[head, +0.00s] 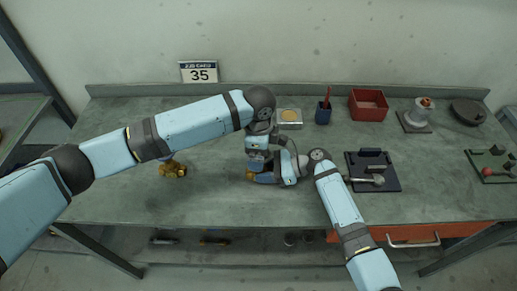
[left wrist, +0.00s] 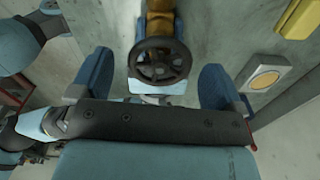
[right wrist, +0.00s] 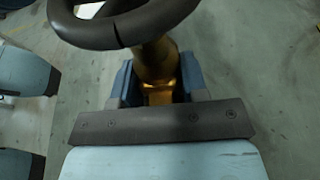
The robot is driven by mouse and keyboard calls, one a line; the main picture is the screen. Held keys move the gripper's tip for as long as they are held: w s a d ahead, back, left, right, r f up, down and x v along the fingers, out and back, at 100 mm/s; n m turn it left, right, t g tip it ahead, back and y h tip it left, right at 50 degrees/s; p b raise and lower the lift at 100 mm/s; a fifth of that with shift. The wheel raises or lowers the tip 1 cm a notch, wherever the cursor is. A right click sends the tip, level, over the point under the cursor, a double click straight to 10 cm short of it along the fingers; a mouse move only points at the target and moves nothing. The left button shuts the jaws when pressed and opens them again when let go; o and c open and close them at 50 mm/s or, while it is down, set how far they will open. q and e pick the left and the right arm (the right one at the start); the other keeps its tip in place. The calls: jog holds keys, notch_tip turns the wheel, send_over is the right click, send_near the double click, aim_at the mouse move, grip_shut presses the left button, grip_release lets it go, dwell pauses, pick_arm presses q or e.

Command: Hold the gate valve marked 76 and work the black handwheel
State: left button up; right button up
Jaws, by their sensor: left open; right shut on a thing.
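A brass gate valve (head: 250,176) is at the middle of the bench, mostly hidden by my grippers in the head view. My right gripper (right wrist: 158,88) is shut on its brass body (right wrist: 155,62), with blue fingers on either side. The black handwheel (left wrist: 160,60) sits on the valve. It also shows close up in the right wrist view (right wrist: 125,32). My left gripper (left wrist: 155,75) is open above the wheel, one blue finger on each side, with visible gaps. I cannot read a 76 on the valve.
Another brass valve (head: 173,169) stands at left. A dark plate with a tool (head: 372,172) lies at right.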

pick_arm(q)
notch_tip(320, 180, up, 12)
dwell(0.4)
jog(key=shift+f, duration=0.1)
pick_arm(e)
jog(key=o, duration=0.8)
jog(key=shift+d, duration=0.15)
